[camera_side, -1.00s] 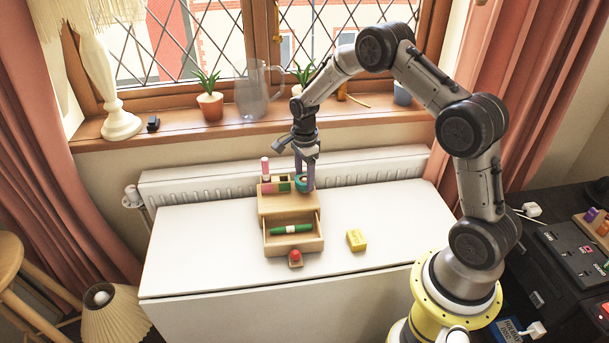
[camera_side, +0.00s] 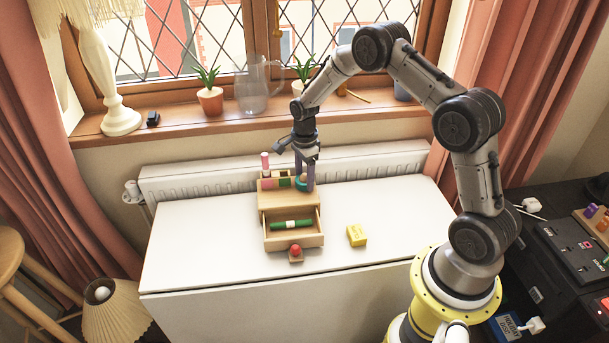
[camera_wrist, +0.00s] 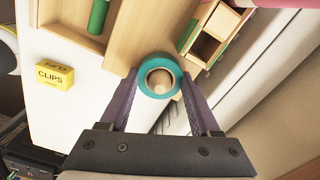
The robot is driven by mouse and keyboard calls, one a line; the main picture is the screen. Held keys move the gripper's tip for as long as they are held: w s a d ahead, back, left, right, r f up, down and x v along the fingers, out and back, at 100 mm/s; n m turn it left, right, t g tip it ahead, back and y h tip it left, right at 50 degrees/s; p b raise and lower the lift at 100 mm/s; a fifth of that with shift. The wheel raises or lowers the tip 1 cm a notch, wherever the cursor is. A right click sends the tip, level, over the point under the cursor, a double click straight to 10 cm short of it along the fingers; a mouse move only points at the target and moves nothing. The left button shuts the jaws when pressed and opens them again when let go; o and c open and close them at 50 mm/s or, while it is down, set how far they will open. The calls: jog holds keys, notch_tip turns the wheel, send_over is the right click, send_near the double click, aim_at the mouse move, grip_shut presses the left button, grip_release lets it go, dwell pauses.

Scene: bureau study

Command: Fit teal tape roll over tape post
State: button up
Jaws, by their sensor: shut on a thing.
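The teal tape roll (camera_side: 301,184) is at the right end of the wooden desk organizer (camera_side: 281,201). My gripper (camera_side: 305,186) points down, shut on the roll, with one finger on each side of it. In the wrist view my gripper (camera_wrist: 159,78) has the roll (camera_wrist: 159,57) between its fingertips. The pale wooden tape post (camera_wrist: 160,80) shows inside the roll's hole, a little off centre. The roll lines up around the post in this view; how far down it sits cannot be told. The post's lower part is hidden.
Pink and green items stand in the organizer's compartments (camera_wrist: 207,47) beside the roll. Its open drawer (camera_side: 303,241) holds a green marker (camera_side: 292,225). A red-topped stamp (camera_side: 295,252) and yellow clips box (camera_side: 356,235) are in front. The radiator (camera_side: 380,168) is behind; table right is clear.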

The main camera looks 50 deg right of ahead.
jog(key=shift+f, duration=0.1)
jog(key=o, duration=1.3)
jog(key=shift+c, duration=0.2)
jog(key=shift+o, duration=0.2)
jog(key=shift+r, duration=3.5)
jog(key=shift+a, duration=0.1)
